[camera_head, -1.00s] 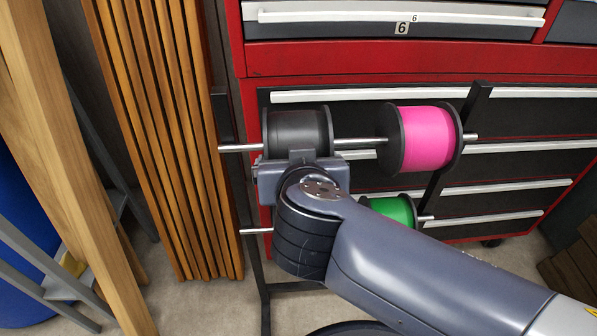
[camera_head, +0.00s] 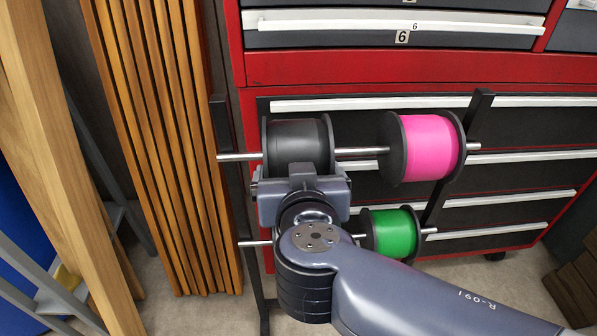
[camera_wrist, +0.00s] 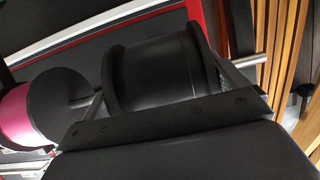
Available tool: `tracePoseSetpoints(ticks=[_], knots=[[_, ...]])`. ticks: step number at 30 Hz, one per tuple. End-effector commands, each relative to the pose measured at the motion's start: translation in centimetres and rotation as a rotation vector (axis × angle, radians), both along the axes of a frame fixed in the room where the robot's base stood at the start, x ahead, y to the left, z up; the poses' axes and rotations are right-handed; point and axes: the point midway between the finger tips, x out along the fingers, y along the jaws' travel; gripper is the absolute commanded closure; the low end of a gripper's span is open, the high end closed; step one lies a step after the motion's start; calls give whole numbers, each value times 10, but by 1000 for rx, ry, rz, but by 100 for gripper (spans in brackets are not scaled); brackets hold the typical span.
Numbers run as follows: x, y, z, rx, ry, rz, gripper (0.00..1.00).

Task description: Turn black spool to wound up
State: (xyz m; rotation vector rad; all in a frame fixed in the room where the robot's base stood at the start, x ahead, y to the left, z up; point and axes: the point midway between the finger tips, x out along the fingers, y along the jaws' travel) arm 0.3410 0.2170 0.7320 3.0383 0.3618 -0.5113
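The black spool (camera_head: 296,137) sits on the upper metal rod of the rack, toward its left end. In the wrist view the black spool (camera_wrist: 152,72) fills the middle, with its two flanges showing. My gripper (camera_head: 303,178) is just below and in front of the spool, covering its lower part. In the wrist view my gripper (camera_wrist: 168,98) has its fingers wide apart, one near each flange. Whether they touch the flanges cannot be made out. No winding mark or loose end is visible on the spool.
A pink spool (camera_head: 431,147) shares the upper rod to the right. A green spool (camera_head: 395,234) is on the lower rod. The red and black drawer cabinet (camera_head: 400,70) stands close behind the rack. Wooden slats (camera_head: 165,140) stand close on the left.

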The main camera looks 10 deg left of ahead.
Motion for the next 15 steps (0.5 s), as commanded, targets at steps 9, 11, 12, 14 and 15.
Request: tracePoseSetpoints(ticks=[9, 11, 12, 14, 15], knots=[[0, 0, 0, 0, 0, 0, 0], [-2, 0, 1, 0, 0, 0, 0], [-4, -1, 2, 0, 0, 0, 0], [-8, -1, 4, 1, -1, 2, 0], [-12, -2, 6, 1, -1, 3, 0]])
